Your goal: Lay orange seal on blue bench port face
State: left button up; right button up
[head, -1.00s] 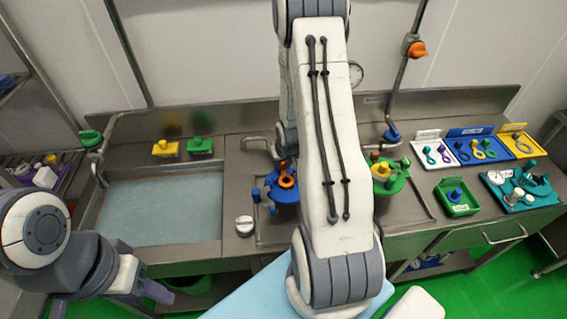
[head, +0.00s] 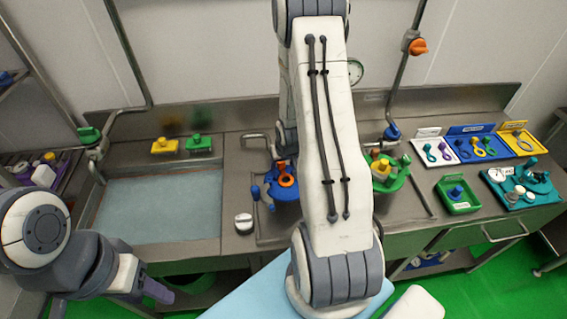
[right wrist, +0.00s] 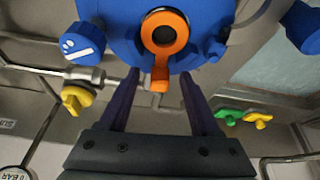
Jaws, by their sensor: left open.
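The orange seal (right wrist: 165,34) is a ring with a tab. In the right wrist view it lies around a dark round opening on the face of the blue bench port (right wrist: 122,40), its tab pointing toward my gripper. The seal also shows in the head view (head: 286,181), on the blue bench fixture (head: 270,192). My right gripper (right wrist: 160,76) is open; its two purple fingers stand apart on either side of the tab, with visible gaps. My arm hides this gripper in the head view. My left gripper (head: 158,291) is open and empty at the lower left.
A green bin (head: 458,207), a teal tray (head: 540,199) and white, blue and yellow trays lie at the right. A sink basin (head: 160,210) is at the left. A white knob (head: 243,222) stands before the blue fixture.

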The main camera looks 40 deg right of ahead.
jog(key=shift+r, duration=0.25)
jog(key=p+v, duration=0.2)
jog(key=v, duration=0.8)
